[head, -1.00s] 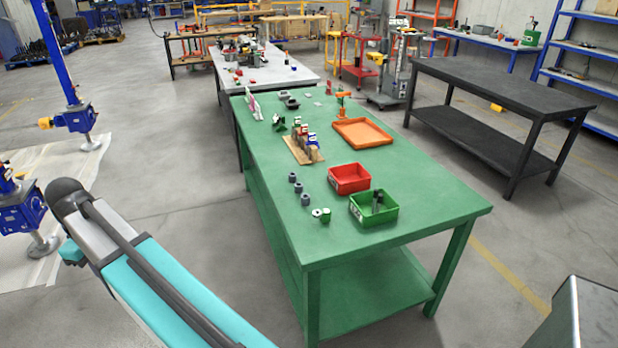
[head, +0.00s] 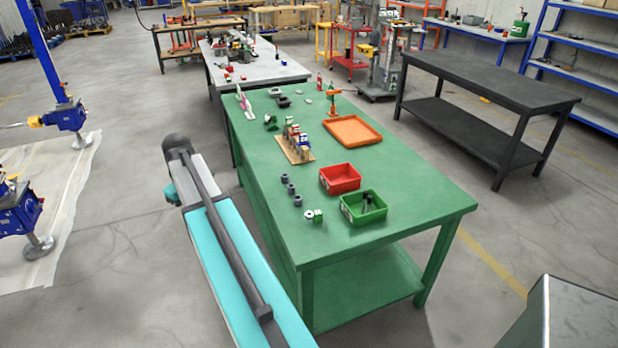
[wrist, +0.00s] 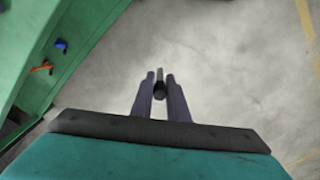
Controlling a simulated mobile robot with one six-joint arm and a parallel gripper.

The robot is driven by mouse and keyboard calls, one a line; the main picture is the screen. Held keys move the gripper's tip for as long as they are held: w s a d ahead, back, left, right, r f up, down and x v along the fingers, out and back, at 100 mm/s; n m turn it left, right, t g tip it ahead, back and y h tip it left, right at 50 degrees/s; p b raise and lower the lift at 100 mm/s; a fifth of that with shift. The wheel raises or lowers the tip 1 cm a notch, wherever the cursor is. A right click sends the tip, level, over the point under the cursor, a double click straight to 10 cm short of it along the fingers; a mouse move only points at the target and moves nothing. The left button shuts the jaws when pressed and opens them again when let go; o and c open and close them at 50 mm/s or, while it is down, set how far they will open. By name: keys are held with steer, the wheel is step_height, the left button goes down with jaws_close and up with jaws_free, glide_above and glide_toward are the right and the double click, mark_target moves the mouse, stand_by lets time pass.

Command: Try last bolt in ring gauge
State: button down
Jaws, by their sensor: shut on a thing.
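My gripper (wrist: 159,82) is shut on a dark bolt (wrist: 159,90) in the wrist view. The bolt stands between the two fingers, over bare floor. The head view shows my arm but not the gripper's fingers. A small green block with a white round face (head: 313,215) sits near the left front of the green table (head: 400,235); it may be the ring gauge, but it is too small to tell. Dark upright bolt-like pieces (head: 367,200) stand in the green bin (head: 363,218).
A red bin (head: 340,188), three grey cylinders (head: 291,189), a wooden stand (head: 296,150) and an orange tray (head: 352,131) are on the green table. A black table (head: 480,95) stands to the right. My arm is left of the green table, over open floor.

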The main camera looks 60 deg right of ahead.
steer(key=s+d+r+m+p, duration=0.1)
steer(key=s+d+m+p, duration=0.2)
steer(key=s+d, duration=0.8)
steer(key=s+d+r+m+p, duration=0.2)
steer(key=s+d, duration=0.9)
steer(key=d, duration=0.7)
steer(key=shift+d+m+p, duration=0.15)
steer(key=shift+m+p, duration=0.35)
steer(key=shift+p, duration=0.65)
steer(key=shift+f+b, duration=1.5)
steer(key=shift+f, duration=1.1)
steer(key=shift+f+b, duration=0.4)
steer(key=shift+f, duration=0.45)
steer(key=shift+r, duration=0.15)
steer(key=shift+r+p, duration=1.25)
steer(key=shift+r, duration=0.6)
